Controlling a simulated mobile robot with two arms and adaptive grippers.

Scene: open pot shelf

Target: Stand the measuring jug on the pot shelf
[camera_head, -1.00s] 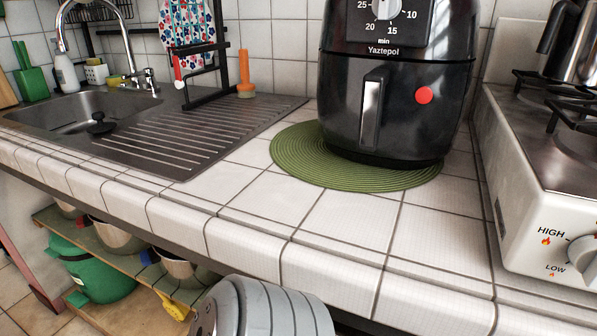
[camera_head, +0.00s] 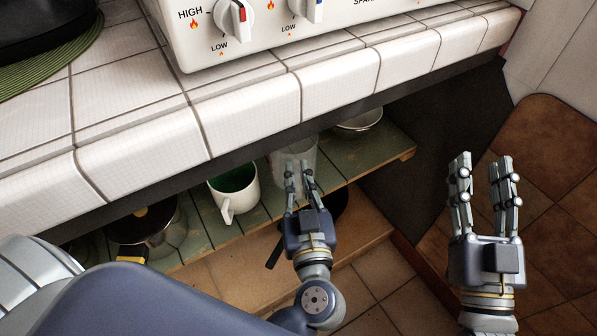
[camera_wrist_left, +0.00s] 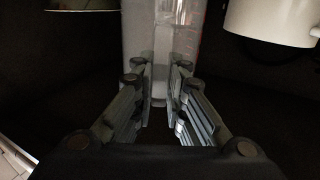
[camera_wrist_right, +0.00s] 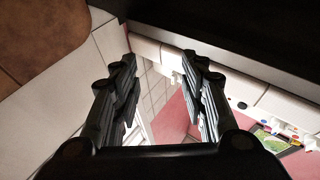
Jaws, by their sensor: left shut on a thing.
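The measuring jug (camera_head: 297,152) is clear and see-through, under the counter at the pot shelf (camera_head: 268,205). It looks upright, between a white mug and a metal bowl. I cannot tell whether its base touches the boards. My left gripper (camera_head: 300,172) reaches in from the front and is shut on the jug's near side, apparently at its handle. In the left wrist view the jug (camera_wrist_left: 165,35) fills the space just beyond the fingers; its top is out of frame. My right gripper (camera_head: 483,170) is open and empty, out in front of the shelf to the right.
A white mug (camera_head: 236,190) with a green inside stands left of the jug. A metal bowl (camera_head: 360,121) is behind to the right. A dark metal pot (camera_head: 142,224) is further left. The tiled counter edge (camera_head: 245,110) overhangs the shelf, with the stove (camera_head: 260,25) above.

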